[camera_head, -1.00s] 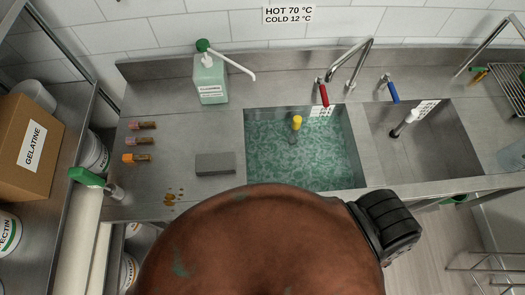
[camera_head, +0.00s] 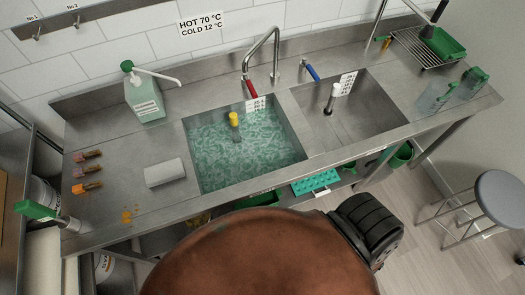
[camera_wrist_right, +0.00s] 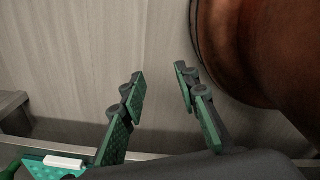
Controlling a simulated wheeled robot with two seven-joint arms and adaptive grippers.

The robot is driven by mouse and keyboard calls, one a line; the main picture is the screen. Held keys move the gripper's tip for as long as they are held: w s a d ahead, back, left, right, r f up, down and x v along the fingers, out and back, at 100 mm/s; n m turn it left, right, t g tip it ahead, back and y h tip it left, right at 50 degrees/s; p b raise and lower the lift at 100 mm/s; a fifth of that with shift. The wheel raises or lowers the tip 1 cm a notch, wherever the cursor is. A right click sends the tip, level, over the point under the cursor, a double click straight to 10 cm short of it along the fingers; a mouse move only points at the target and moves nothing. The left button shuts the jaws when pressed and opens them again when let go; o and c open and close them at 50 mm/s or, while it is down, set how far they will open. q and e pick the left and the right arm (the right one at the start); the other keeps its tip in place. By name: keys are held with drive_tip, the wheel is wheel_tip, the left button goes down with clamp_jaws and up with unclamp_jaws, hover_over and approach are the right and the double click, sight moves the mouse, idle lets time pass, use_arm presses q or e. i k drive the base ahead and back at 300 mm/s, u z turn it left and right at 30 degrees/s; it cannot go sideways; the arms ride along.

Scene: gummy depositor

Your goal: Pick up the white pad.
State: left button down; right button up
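The pale white, block-like pad (camera_head: 165,172) lies flat on the steel counter in the head view, left of the water-filled basin. It is free of any gripper. My right gripper (camera_wrist_right: 160,80) shows in the right wrist view with its two green-padded fingers apart and nothing between them. Pale floor lies beyond its fingertips. Neither gripper shows in the head view, and the pad does not show clearly in the right wrist view.
A pump bottle (camera_head: 143,98) stands behind the pad. A stool (camera_head: 502,193) stands at right.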

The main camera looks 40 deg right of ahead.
sight(163, 173)
drive_tip(key=z, duration=1.05)
drive_tip(key=i, duration=0.55)
drive_tip(key=u, duration=0.05)
